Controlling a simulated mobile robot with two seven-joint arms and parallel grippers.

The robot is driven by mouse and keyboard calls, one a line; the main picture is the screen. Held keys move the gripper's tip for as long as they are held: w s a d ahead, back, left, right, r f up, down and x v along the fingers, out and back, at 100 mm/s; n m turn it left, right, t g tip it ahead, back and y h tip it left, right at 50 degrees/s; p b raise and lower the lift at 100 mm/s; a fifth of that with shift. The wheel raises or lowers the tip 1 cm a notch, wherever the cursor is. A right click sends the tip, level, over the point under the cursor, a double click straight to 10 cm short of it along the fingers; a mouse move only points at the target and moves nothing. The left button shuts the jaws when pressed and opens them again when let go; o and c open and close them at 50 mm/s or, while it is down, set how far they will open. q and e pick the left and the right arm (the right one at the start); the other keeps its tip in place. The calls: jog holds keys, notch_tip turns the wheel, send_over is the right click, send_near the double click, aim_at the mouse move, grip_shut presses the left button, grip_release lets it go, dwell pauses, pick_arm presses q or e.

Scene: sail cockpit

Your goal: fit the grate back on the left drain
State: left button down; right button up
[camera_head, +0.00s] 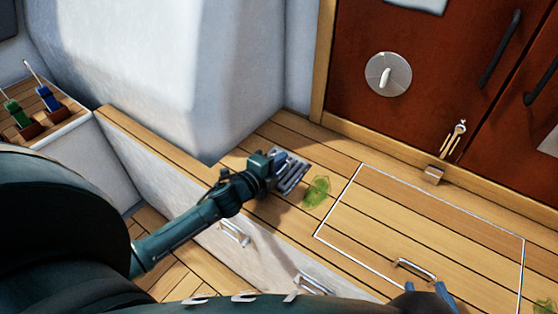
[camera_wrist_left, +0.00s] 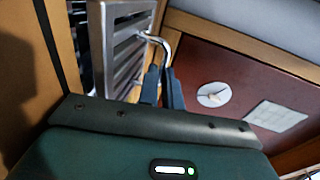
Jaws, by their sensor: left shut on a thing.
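My left gripper (camera_head: 274,162) is shut on the grey slatted grate (camera_head: 292,174), near the back left of the wooden deck. In the left wrist view the grate (camera_wrist_left: 127,55) stands on edge in that picture, with a bent metal handle (camera_wrist_left: 165,45) at the fingertips (camera_wrist_left: 163,82). I cannot tell whether the grate touches the deck. The left drain is not visible; the grate and gripper cover part of the deck here. My right gripper (camera_head: 438,292) shows only partly at the bottom edge, and its jaw state is unclear.
A green clump (camera_head: 316,191) lies right of the grate; another (camera_head: 543,307) is at the lower right edge. A white-outlined hatch (camera_head: 430,235) has a metal handle (camera_head: 415,269). Red-brown doors (camera_head: 405,130) stand behind. A box with tools (camera_head: 35,112) is at left.

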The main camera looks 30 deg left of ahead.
pick_arm(q)
jog(key=shift+f+b, duration=0.3)
jog(key=shift+f, duration=0.05)
pick_arm(e)
jog(key=shift+f, duration=0.3)
